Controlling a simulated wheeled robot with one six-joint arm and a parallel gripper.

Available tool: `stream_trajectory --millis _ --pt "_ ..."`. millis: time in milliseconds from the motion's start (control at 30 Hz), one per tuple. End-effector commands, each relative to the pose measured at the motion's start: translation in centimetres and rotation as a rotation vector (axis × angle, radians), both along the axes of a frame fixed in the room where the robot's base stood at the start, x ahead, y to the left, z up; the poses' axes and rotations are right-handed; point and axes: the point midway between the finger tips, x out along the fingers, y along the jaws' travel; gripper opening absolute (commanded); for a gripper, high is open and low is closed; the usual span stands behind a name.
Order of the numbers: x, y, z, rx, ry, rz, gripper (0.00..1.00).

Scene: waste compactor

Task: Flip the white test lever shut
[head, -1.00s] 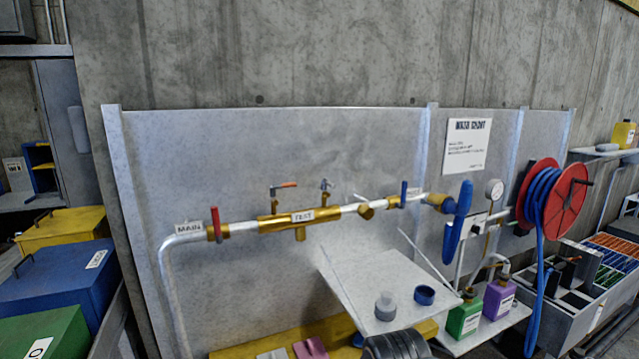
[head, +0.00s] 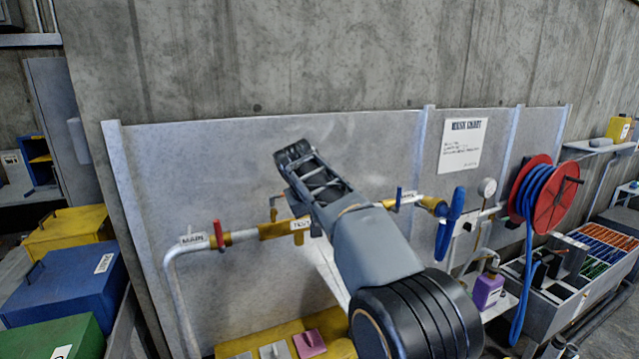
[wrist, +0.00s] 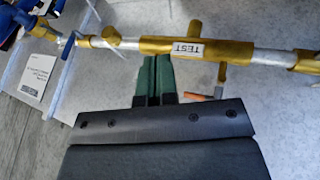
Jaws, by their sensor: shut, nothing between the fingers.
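The TEST label (head: 300,225) sits on the brass pipe body (head: 272,231); both also show upside down in the wrist view, the label there (wrist: 187,48) and the brass there (wrist: 236,52). My gripper (head: 292,152) is shut and empty, in front of the panel above the TEST body in the head view. In the wrist view its closed fingers (wrist: 157,60) reach close to the pipe beside the label. An orange-handled lever (wrist: 204,97) shows beside the fingers. I cannot make out the white test lever; my gripper and arm cover that part of the pipe.
A red MAIN lever (head: 218,235) stands upright left of the TEST body. A blue lever (head: 398,199) and a blue handle (head: 450,223) are to the right. A hose reel (head: 550,198) hangs further right.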

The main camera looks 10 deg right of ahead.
Motion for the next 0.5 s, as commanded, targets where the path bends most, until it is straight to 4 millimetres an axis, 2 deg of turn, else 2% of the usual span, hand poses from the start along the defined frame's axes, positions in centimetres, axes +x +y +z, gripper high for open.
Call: stream_trajectory --millis 33,200,333,500 --pt "1.6 0.7 1.5 -0.017 -0.011 -0.002 0.00" --pt "5.0 2.1 3.8 -0.068 -0.051 -0.028 0.00" --pt "6.6 3.0 4.8 -0.092 -0.076 -0.048 0.00" --pt "7.6 3.6 5.4 -0.111 -0.098 -0.066 0.00"
